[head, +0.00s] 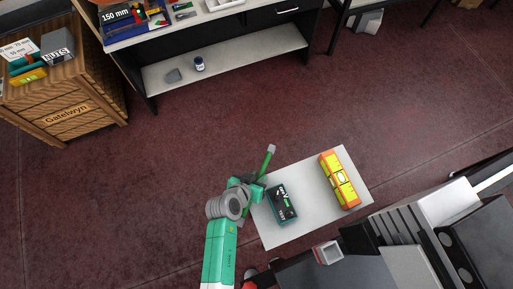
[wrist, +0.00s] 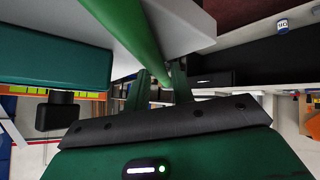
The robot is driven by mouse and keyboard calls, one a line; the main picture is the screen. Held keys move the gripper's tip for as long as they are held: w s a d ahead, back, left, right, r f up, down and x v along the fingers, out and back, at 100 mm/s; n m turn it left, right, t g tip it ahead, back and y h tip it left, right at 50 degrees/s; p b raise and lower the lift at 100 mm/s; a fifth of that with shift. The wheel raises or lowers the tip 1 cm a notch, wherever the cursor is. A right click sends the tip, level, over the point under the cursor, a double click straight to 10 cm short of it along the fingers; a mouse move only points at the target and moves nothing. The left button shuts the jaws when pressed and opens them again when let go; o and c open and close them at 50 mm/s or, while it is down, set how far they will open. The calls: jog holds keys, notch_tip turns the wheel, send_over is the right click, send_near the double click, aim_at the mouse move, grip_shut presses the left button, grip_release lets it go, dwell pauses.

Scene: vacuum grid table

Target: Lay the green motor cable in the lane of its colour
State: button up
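The green motor cable (head: 267,160) is a straight green rod with a grey end, sticking out past the edge of the pale board in the head view. In the wrist view the cable (wrist: 137,28) runs from the top edge down to between my fingers. My gripper (head: 259,186) is at the cable's lower visible part, by the board's left edge. In the wrist view my gripper (wrist: 163,82) has its two dark fingers on either side of the cable, apparently closed on it. The cable's other end is hidden. I see no coloured lanes.
The teal box (wrist: 50,55) is close on the left in the wrist view. A wooden crate (head: 60,112) and a black workbench (head: 220,40) stand across open red floor.

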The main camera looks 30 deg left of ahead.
aim_at(257, 179)
grip_shut()
notch_tip(257, 179, up, 10)
jog(key=p, duration=0.2)
dwell(0.4)
jog(key=w+d+r+n+y, duration=0.15)
jog(key=w+d+r, duration=0.25)
jog(key=d+r, duration=1.15)
notch_tip(257, 179, up, 9)
jog(key=s+a+p, duration=0.1)
jog(key=a+p, duration=0.1)
jog(key=p, duration=1.6)
jog(key=shift+s+a, duration=0.2)
jog(key=shift+s, duration=0.2)
